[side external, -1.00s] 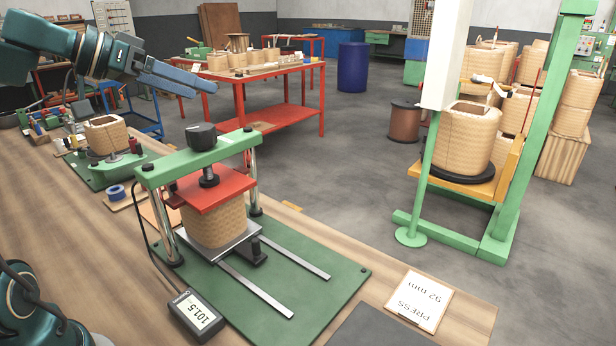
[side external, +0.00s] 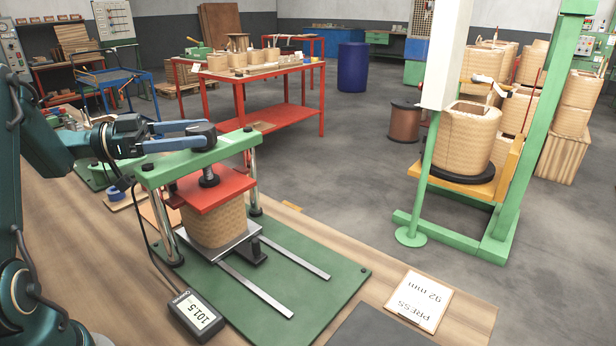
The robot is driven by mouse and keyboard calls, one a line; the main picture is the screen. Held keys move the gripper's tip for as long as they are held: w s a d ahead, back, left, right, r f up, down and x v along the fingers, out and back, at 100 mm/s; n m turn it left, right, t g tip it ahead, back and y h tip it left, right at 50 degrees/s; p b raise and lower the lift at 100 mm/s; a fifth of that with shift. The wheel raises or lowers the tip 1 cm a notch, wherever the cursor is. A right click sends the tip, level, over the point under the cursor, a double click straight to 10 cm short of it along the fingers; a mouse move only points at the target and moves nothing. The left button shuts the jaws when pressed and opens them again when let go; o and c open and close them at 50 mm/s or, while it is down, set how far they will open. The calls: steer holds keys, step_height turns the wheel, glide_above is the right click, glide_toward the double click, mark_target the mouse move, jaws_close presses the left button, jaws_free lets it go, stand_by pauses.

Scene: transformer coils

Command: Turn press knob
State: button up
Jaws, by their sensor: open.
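The black press knob (side external: 207,130) sits on top of the green press frame (side external: 163,172), above its screw. My gripper (side external: 203,136) has come in level from the left, its two blue-grey fingers apart at the knob, one on the far side and one on the near side. I cannot tell whether the fingers touch the knob. Under the frame, a red press plate (side external: 214,189) rests on a woven tan coil (side external: 215,226). The display (side external: 195,313) at the front reads 101.5. A card (side external: 418,300) on the bench reads PRESS 92 mm.
The press stands on a green base plate (side external: 325,290) with two metal rails on the wooden bench. A dark cable runs from the frame to the display. A green post stand (side external: 500,225) with a coil is beyond the bench at right.

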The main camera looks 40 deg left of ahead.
mark_target(222, 146)
steer(key=shift+x, duration=2.45)
steer(key=shift+d, duration=0.1)
steer(key=c, duration=1.4)
